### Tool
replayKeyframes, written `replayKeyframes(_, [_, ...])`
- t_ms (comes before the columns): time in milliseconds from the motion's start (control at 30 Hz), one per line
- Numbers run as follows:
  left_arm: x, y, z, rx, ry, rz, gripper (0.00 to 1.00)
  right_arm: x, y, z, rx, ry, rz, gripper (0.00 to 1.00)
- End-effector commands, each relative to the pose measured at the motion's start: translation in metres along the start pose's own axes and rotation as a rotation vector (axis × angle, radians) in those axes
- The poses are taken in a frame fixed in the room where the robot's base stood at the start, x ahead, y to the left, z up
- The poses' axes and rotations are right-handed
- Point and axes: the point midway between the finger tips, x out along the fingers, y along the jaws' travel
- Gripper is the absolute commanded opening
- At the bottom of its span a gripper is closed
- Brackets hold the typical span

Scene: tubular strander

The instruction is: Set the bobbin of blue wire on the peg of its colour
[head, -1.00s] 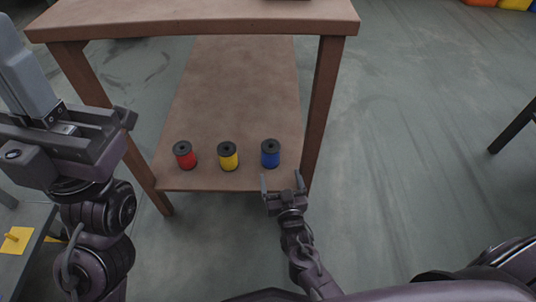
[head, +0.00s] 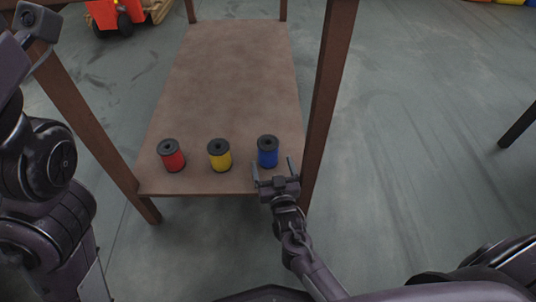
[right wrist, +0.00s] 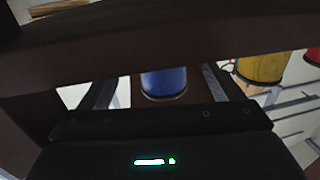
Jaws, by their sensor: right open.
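The blue bobbin (head: 268,152) stands upright, with black end flanges, near the front right corner of a brown low shelf (head: 235,75). My right gripper (head: 272,165) is open and low at the shelf's front edge, its fingers pointing at the blue bobbin. In the right wrist view, the blue bobbin (right wrist: 163,82) shows between the two spread fingers (right wrist: 160,90); I cannot tell whether they reach around it. A dark bar hides its upper part there. No peg is in view. My left arm is at the left edge; its gripper's fingers do not show.
A yellow bobbin (head: 219,155) and a red bobbin (head: 171,156) stand left of the blue one in a row. Table legs (head: 330,85) rise at the shelf's corners, one close right of my right gripper. The shelf behind the bobbins is bare. An orange machine (head: 115,15) stands beyond.

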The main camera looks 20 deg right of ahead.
Motion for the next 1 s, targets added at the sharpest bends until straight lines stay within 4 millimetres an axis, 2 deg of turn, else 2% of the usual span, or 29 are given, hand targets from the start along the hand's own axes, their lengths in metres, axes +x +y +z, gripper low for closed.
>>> replayKeyframes(33, [-0.004, -0.001, -0.005, 0.012, 0.015, -0.002, 0.00, 0.009, -0.001, 0.004, 0.001, 0.005, 0.000, 0.87])
replayKeyframes(233, [0.002, -0.008, -0.016, 0.047, 0.045, -0.011, 0.00, 0.035, -0.003, 0.003, 0.001, 0.003, 0.000, 0.87])
replayKeyframes(567, [0.006, -0.010, -0.017, 0.054, 0.049, -0.014, 0.00, 0.041, -0.003, 0.000, 0.000, 0.000, 0.000, 0.85])
replayKeyframes(1000, [0.006, -0.010, -0.018, 0.054, 0.050, -0.014, 0.00, 0.041, -0.002, 0.000, 0.000, 0.000, 0.000, 0.28])
